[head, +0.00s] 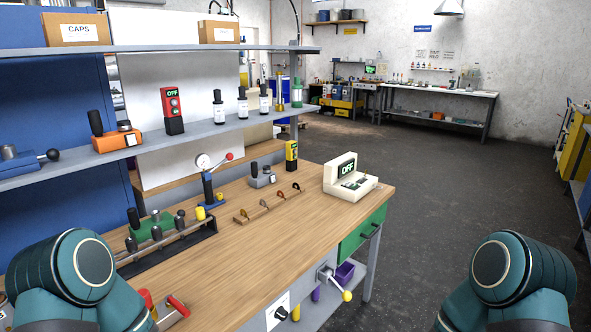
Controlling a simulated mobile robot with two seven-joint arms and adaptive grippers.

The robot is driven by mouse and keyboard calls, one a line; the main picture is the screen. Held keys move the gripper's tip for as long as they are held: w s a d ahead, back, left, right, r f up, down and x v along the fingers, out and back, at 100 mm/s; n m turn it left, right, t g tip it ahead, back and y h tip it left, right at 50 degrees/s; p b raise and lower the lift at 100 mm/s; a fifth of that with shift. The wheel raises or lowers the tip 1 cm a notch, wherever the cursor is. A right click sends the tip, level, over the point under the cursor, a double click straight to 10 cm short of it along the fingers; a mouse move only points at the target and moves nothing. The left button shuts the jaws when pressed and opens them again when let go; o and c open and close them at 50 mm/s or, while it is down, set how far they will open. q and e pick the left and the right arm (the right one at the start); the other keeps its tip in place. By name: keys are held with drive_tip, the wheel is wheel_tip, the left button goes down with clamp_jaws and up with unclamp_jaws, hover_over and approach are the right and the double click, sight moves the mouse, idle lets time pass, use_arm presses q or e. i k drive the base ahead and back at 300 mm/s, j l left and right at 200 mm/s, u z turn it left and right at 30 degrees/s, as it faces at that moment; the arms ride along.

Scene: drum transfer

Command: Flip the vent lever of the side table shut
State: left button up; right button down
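A wooden-topped side table (322,217) stands in front of me and to the left. I cannot tell from labels which one is the vent lever. Teal joints of my two arms show at the lower left and lower right. Both grippers are out of view.
A cream device reading OFF (349,180) stands at the table's right end. A green drawer (362,233) and a black rotary knob (281,313) are on the front. A grey shelf (205,129) with small devices and bottles overhangs the table's back. The floor to the right is clear.

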sight(346, 297)
drive_tip(key=i+l+u, duration=0.1)
drive_tip(key=i+l, duration=0.15)
drive_tip(key=i+l+u, duration=0.15)
drive_tip(key=l, duration=0.35)
drive_tip(key=i+l+u, duration=0.1)
drive_tip(key=i+l, duration=0.25)
drive_tip(key=i+l+u, duration=0.1)
drive_tip(key=l, duration=0.4)
drive_tip(key=i, duration=0.1)
